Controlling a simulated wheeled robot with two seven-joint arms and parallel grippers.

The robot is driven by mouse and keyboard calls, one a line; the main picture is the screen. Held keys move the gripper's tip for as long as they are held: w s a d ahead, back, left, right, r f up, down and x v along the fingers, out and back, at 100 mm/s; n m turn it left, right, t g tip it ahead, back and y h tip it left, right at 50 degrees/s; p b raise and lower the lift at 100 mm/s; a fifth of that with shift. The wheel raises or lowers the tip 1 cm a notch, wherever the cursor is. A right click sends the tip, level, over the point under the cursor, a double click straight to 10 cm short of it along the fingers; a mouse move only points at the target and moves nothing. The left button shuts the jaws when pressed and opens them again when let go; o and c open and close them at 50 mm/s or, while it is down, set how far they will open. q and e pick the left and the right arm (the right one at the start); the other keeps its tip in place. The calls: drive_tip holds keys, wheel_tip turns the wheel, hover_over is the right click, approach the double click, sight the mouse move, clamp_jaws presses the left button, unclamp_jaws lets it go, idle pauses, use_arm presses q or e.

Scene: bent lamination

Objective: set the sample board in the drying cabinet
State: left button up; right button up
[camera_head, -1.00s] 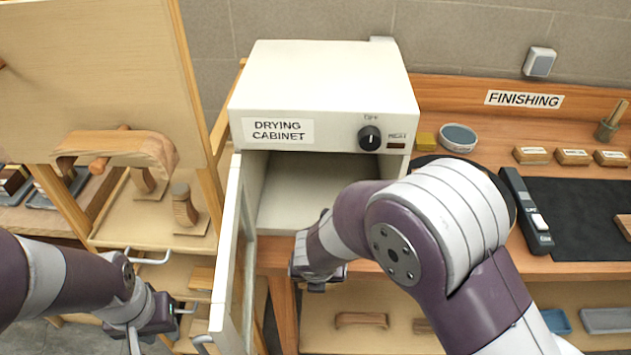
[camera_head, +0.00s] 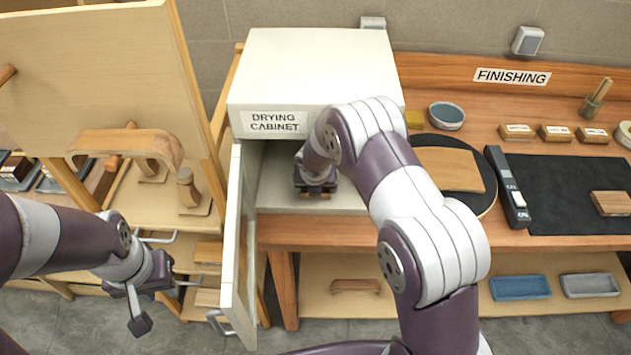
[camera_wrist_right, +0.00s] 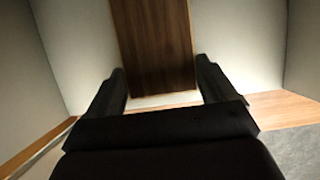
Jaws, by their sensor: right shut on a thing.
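The drying cabinet (camera_head: 318,65) is a white box with its door (camera_head: 236,240) swung open toward me on the left. My right gripper (camera_head: 316,188) is at the cabinet's opening, partly hidden by its own wrist. In the right wrist view, the gripper (camera_wrist_right: 163,88) is shut on the sample board (camera_wrist_right: 153,45), a dark brown wooden strip. The board points into the pale cabinet interior; whether it touches the floor I cannot tell. The head view mostly hides the board. My left gripper (camera_head: 165,302) is empty, its fingers apart, left of the open door.
A round black disc with a light wooden board (camera_head: 450,168) lies right of the cabinet. A black device (camera_head: 508,188) and dark mat (camera_head: 570,190) lie farther right. A wooden stand with a curved piece (camera_head: 130,145) is close on the left.

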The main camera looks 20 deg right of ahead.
drive_tip(key=shift+f, duration=0.3)
drive_tip(key=shift+s, duration=0.1)
drive_tip(key=shift+f, duration=0.1)
